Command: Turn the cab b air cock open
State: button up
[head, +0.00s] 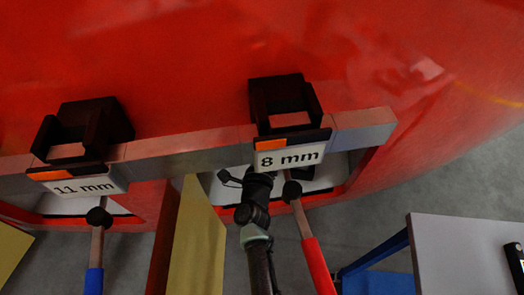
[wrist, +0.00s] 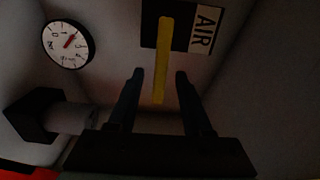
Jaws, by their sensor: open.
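The air cock's yellow lever (wrist: 161,60) shows in the wrist view, on a dark plate beside a white AIR label (wrist: 203,28). It runs nearly along the picture's vertical. My gripper (wrist: 160,74) is open, with one finger on each side of the lever's lower part as seen in the picture. Neither finger visibly touches it, and I cannot tell the gap in depth. No cab letter is readable. In the head view my arm reaches into the recess under the grey bar, and the lever and fingertips are hidden there.
A round gauge (wrist: 68,45) and a dark block with a grey cylinder (wrist: 72,117) stand left of my fingers. In the head view, a red-handled tool (head: 318,266) hangs close right of my arm, by the 8 mm sign (head: 289,158). A blue-handled tool (head: 94,281) hangs left.

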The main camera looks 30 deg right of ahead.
jog(key=p+v, duration=0.2)
jog(key=v, duration=0.8)
jog(key=shift+s+a, duration=0.25)
jog(key=shift+s, duration=0.05)
